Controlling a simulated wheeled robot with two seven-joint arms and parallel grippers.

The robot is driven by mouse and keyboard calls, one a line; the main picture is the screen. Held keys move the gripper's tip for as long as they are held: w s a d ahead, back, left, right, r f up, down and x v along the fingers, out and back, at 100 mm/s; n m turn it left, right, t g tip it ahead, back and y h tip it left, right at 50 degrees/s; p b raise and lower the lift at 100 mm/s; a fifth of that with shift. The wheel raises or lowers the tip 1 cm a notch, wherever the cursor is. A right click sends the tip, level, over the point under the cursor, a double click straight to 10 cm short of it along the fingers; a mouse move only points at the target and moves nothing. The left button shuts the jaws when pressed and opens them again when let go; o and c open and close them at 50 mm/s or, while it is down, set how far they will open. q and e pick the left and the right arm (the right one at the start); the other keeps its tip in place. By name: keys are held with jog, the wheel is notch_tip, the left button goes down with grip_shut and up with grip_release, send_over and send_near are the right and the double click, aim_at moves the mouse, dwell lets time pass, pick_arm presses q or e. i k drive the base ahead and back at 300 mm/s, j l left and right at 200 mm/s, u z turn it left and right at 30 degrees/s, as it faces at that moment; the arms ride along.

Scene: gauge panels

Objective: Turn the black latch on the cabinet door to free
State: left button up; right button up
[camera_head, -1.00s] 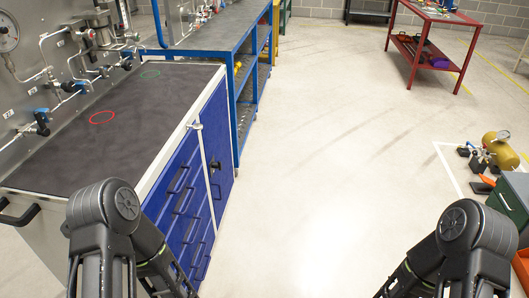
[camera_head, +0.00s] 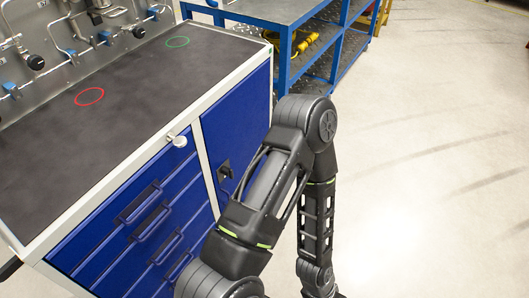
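The black latch (camera_head: 225,171) is a small dark handle on the blue cabinet door (camera_head: 240,118), near its left edge. The door is shut, flush with the cabinet front. One of my black arms stands in front of the cabinet, bent at a raised elbow, and hides the lower right part of the door. Its forearm runs down out of the bottom of the view. No arm part appears to touch the latch. Neither gripper shows.
Blue drawers (camera_head: 140,215) with dark handles lie left of the door, with a silver knob (camera_head: 179,141) above them. The dark worktop (camera_head: 130,95) has red and green rings. A blue shelf bench (camera_head: 285,25) stands behind. Open floor (camera_head: 430,170) lies to the right.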

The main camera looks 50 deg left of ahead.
aim_at(227, 171)
jog(key=i+l+u, duration=0.1)
jog(key=i+u, duration=0.3)
jog(key=i+l+u, duration=0.4)
jog(key=i, duration=0.15)
jog(key=i+l+u, duration=0.25)
jog(key=i+u, duration=0.15)
jog(key=i+l+u, duration=0.35)
jog(key=l+u, duration=0.3)
jog(key=i+l+u, duration=0.2)
jog(key=l+u, duration=0.15)
jog(key=i+l+u, duration=0.1)
jog(key=l+u, duration=0.6)
jog(key=l, duration=0.15)
jog(key=i, duration=0.05)
